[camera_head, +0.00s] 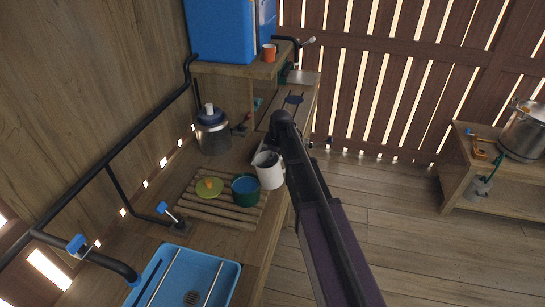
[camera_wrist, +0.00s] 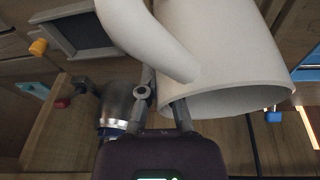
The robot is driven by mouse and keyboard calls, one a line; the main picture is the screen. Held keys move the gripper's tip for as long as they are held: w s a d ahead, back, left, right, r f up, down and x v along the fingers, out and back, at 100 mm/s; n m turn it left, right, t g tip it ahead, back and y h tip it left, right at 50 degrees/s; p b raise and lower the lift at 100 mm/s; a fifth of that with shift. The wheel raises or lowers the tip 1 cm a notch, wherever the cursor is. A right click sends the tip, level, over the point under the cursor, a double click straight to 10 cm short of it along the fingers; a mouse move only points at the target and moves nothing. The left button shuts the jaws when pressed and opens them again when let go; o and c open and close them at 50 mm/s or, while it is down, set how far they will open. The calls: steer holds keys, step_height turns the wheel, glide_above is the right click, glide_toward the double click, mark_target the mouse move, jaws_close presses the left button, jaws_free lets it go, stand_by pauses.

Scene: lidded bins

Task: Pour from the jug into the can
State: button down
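The white jug (camera_head: 271,178) is at the right end of the slatted rack, near the counter's right edge. It fills the top of the wrist view (camera_wrist: 225,50), with its handle in front of my fingertips. My gripper (camera_head: 267,158) is at the jug's handle, and its fingers (camera_wrist: 165,98) look closed on it, with the tips hidden. I cannot tell whether the jug touches the counter. A green can with a blue inside (camera_head: 245,191) stands upright on the rack, just left of the jug and apart from my gripper.
A yellow-green dish (camera_head: 208,189) with an orange piece sits on the slatted rack (camera_head: 218,216). A metal canister (camera_head: 212,137) stands behind, also in the wrist view (camera_wrist: 116,103). A blue sink (camera_head: 190,272) is in front. An orange cup (camera_head: 269,52) stands on the raised shelf.

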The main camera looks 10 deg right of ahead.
steer(key=shift+a+r+y+p, duration=0.1)
steer(key=shift+r+y+p, duration=0.2)
steer(key=shift+r+y, duration=0.55)
steer(key=shift+s+f, duration=0.1)
steer(key=shift+f, duration=0.05)
